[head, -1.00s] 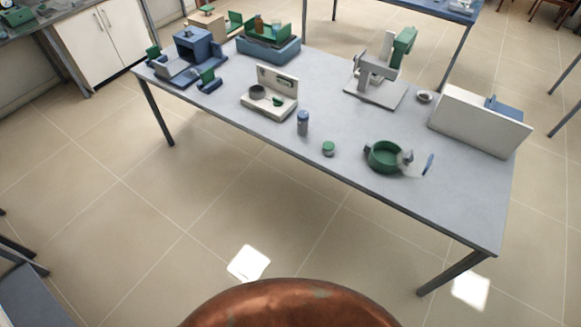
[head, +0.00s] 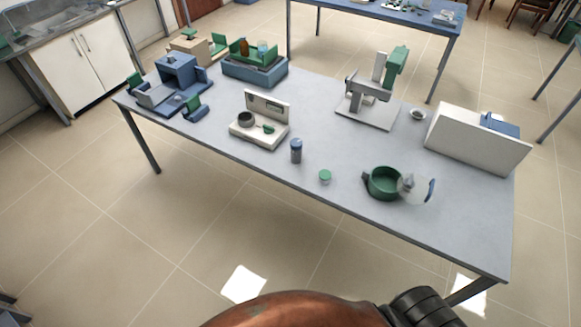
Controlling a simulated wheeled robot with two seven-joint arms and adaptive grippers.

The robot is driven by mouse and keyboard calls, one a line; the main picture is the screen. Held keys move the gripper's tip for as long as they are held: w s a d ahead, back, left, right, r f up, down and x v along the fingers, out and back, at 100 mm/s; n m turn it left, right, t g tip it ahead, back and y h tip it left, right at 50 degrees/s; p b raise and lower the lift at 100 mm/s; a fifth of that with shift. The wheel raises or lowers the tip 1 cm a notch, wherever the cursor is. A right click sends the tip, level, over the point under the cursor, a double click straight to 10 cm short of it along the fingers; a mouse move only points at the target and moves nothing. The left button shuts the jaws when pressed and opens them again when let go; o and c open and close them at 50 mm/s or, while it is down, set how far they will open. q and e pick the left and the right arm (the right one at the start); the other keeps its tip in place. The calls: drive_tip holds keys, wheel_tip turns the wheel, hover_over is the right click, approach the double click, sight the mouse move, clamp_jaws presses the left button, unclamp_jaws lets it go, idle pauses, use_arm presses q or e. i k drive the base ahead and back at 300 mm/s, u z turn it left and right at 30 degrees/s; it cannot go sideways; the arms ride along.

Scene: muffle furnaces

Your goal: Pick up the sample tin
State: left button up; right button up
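A small round tin with a green lid (head: 325,177) stands upright near the front edge of the grey table, and looks most like the sample tin. A taller blue-grey cylinder with a darker cap (head: 296,151) stands upright just behind it to the left. Nothing touches the small tin. Neither of my grippers is in view; only a copper-coloured part of my body and a dark ribbed part show at the bottom edge.
The green pot (head: 383,184) with a clear lid (head: 414,188) leaning beside it stands right of the tin. A white scale-like device (head: 259,130) stands to the left. A white microscope-like stand (head: 370,105) and a white box (head: 476,145) stand behind. Floor before the table is clear.

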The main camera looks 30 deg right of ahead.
sight(324, 176)
drive_tip(key=u, duration=0.25)
drive_tip(key=i, duration=1.35)
drive_tip(key=z, duration=0.65)
